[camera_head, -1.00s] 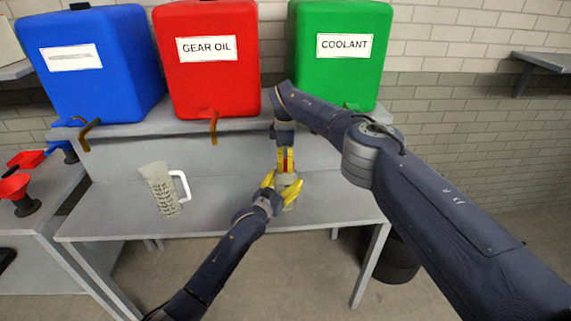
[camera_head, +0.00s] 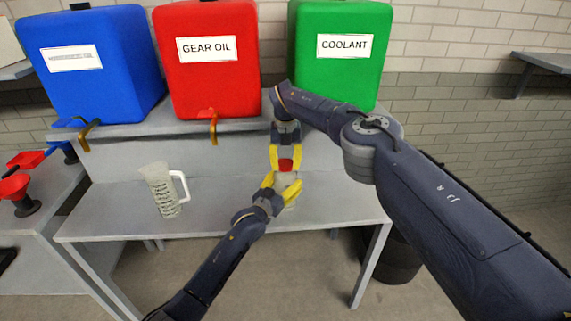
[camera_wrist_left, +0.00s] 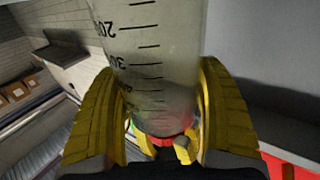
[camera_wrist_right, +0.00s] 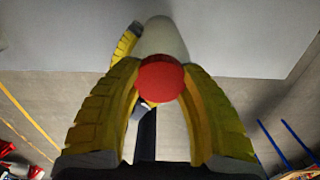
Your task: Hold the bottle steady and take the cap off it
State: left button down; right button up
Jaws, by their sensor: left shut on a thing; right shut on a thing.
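The translucent bottle (camera_head: 286,180) with dark scale marks is upright above the grey table. My left gripper (camera_head: 282,185) is shut around its sides; the left wrist view shows the bottle (camera_wrist_left: 155,60) between both yellow fingers. The red cap (camera_head: 286,165) is at the bottle's top. My right gripper (camera_head: 286,168) comes down from above and is shut on the cap, with a finger on each side. In the right wrist view the cap (camera_wrist_right: 161,78) covers the near end of the pale bottle (camera_wrist_right: 163,38). I cannot tell whether a gap separates them.
A clear jug with a white handle (camera_head: 162,190) stands on the table (camera_head: 110,212) to the left. Blue, red and green tanks (camera_head: 95,85) stand on the shelf behind, with taps below. The table around the jug is clear.

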jog(key=n, duration=1.2)
jog(key=shift+n, duration=0.3)
jog(key=n, duration=0.4)
jog(key=shift+r, duration=0.3)
jog(key=shift+r, duration=0.75)
jog(key=shift+r, duration=0.15)
